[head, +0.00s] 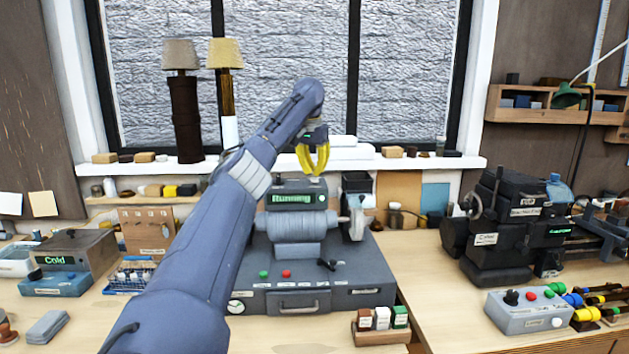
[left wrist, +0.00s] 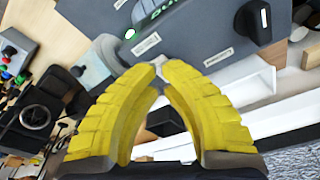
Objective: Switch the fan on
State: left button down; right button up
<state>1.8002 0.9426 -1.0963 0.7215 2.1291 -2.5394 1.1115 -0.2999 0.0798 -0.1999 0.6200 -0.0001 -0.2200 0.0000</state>
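No fan is plainly recognisable in either view. A blue-grey bench machine (head: 290,228) stands in the middle of the head view, with a green display reading "Running" (head: 292,198). On its base are a green button (head: 264,273), a red button (head: 286,273) and a dark lever switch (head: 326,264). My right gripper is out of view.
A black machine (head: 512,225) and a grey control box (head: 527,311) stand at the right. A "Cold" unit (head: 70,258) is at the left. Two lamps (head: 184,110) stand on the windowsill behind.

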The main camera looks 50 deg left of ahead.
aim_at(315, 180)
pick_arm(q)
jog(key=shift+f, duration=1.3)
dwell(0.8)
jog(key=shift+r, duration=3.5)
